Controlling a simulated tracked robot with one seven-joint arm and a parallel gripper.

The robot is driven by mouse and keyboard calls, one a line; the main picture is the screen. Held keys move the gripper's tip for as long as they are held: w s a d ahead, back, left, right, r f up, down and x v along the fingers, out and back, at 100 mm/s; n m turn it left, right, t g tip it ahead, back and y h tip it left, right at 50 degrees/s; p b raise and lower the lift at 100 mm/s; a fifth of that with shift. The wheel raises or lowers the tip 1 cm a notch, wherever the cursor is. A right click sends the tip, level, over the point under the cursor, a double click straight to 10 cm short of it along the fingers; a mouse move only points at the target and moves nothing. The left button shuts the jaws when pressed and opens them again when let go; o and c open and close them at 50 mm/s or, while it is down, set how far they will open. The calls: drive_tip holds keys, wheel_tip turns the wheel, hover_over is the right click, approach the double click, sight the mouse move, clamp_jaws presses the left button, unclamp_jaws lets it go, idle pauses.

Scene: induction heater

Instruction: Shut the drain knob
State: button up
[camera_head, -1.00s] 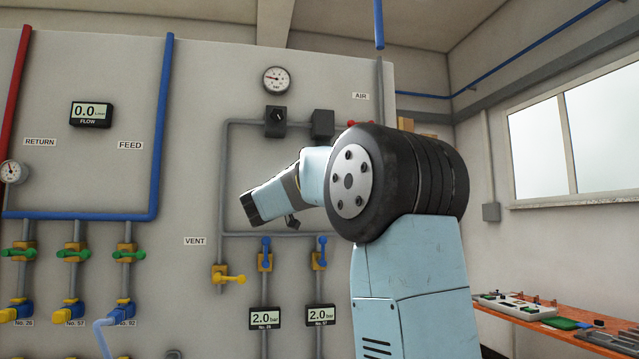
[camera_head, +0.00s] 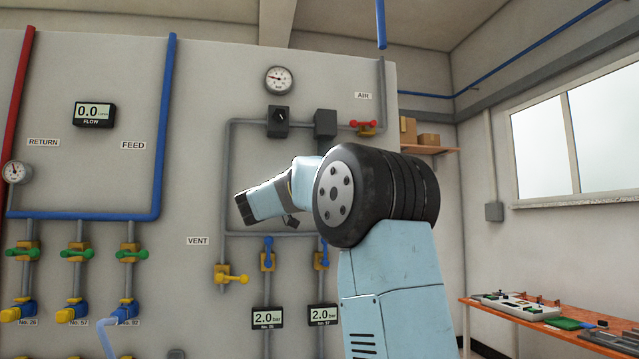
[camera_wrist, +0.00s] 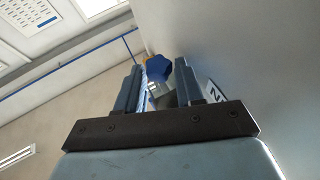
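No knob labelled drain can be read in the head view. In the wrist view, my gripper (camera_wrist: 159,66) has its two fingers apart. A blue knob-like part (camera_wrist: 156,68) with yellow behind it shows just beyond the fingertips, beside the wall panel. A silver-grey part (camera_wrist: 161,90) shows in the gap between the fingers; contact cannot be told. A white label (camera_wrist: 212,92) with a cut-off letter N is right of the right finger. In the head view my arm reaches left in front of the panel, and my fingertips cannot be made out.
The panel carries a yellow-handled valve (camera_head: 231,279) below the VENT label (camera_head: 199,241), two blue-handled valves (camera_head: 268,254) and a red-handled valve (camera_head: 364,125) under AIR. Green-handled valves (camera_head: 77,253) are at left. An orange workbench (camera_head: 598,344) stands at right.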

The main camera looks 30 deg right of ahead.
drive_tip(key=o, duration=0.4)
drive_tip(key=shift+s, duration=0.1)
drive_tip(key=shift+c, duration=0.2)
drive_tip(key=shift+f, duration=0.1)
drive_tip(key=shift+s+d+n+t+y, duration=0.25)
drive_tip(key=shift+n+t+y, duration=1.55)
drive_tip(key=shift+t, duration=1)
drive_tip(key=shift+s+d+n+t+y, duration=0.1)
drive_tip(key=shift+s+n+t+y, duration=0.2)
drive_tip(key=shift+n+t+y, duration=2)
drive_tip(key=shift+s+d+n+t+y, duration=0.25)
drive_tip(key=shift+n+t+y, duration=1)
drive_tip(key=shift+t, duration=2.05)
drive_tip(key=shift+s+d+n+t+y, duration=0.15)
drive_tip(key=shift+n+t+y, duration=0.45)
drive_tip(key=shift+y, duration=0.6)
drive_tip(key=shift+w+d+n+t+y, duration=0.1)
drive_tip(key=shift+n+t+y, duration=0.5)
drive_tip(key=shift+y, duration=0.55)
drive_tip(key=shift+d+n+y, duration=0.15)
drive_tip(key=shift+n+y, duration=0.7)
drive_tip(key=shift+y, duration=0.75)
